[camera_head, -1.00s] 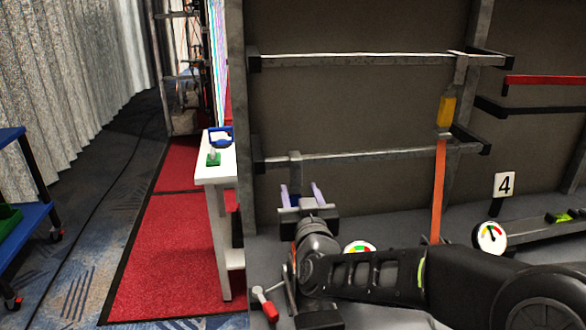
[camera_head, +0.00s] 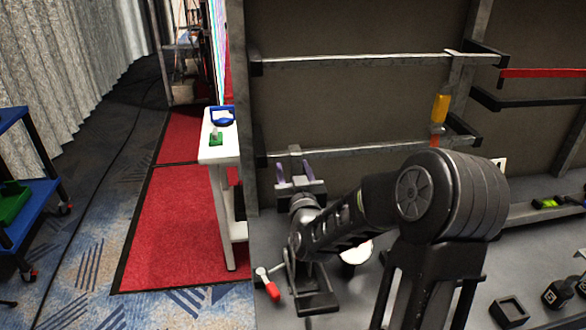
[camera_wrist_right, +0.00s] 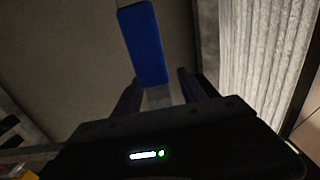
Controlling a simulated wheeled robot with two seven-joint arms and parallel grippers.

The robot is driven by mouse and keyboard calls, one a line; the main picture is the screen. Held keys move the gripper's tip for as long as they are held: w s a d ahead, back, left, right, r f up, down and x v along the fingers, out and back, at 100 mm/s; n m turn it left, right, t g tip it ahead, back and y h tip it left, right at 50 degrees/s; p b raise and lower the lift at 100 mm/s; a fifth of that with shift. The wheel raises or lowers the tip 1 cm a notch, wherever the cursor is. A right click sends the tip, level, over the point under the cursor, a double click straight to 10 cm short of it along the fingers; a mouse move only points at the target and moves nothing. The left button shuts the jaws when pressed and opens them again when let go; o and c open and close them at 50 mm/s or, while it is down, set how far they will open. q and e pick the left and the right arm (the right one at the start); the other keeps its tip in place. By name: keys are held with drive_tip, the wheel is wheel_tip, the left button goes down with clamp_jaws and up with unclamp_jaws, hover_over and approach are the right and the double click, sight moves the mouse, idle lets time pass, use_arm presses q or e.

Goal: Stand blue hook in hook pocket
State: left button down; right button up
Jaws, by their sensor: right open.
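My right gripper (camera_head: 295,173) is at the left end of the lower grey rail (camera_head: 360,150) on the wall, its two purple-tinted fingers apart and pointing up. In the right wrist view the fingers (camera_wrist_right: 160,85) are spread. A flat blue bar (camera_wrist_right: 144,42), seemingly the blue hook's handle, shows just beyond the fingertips, between their lines. A grey upright shows below it. I cannot tell whether a finger touches the bar. No blue hook is clear in the head view. I cannot make out which part is the hook pocket. My left gripper is out of view.
A yellow handle (camera_head: 440,107) hangs at the right of the rails. A red-handled clamp (camera_head: 268,284) and a black square holder (camera_head: 508,311) are on the grey deck. A white table (camera_head: 219,155) stands left. My right arm covers the middle deck.

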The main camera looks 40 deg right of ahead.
clamp_jaws()
idle(0.5)
drive_tip(key=c, duration=0.7)
unclamp_jaws()
clamp_jaws()
drive_tip(key=shift+r, duration=0.2)
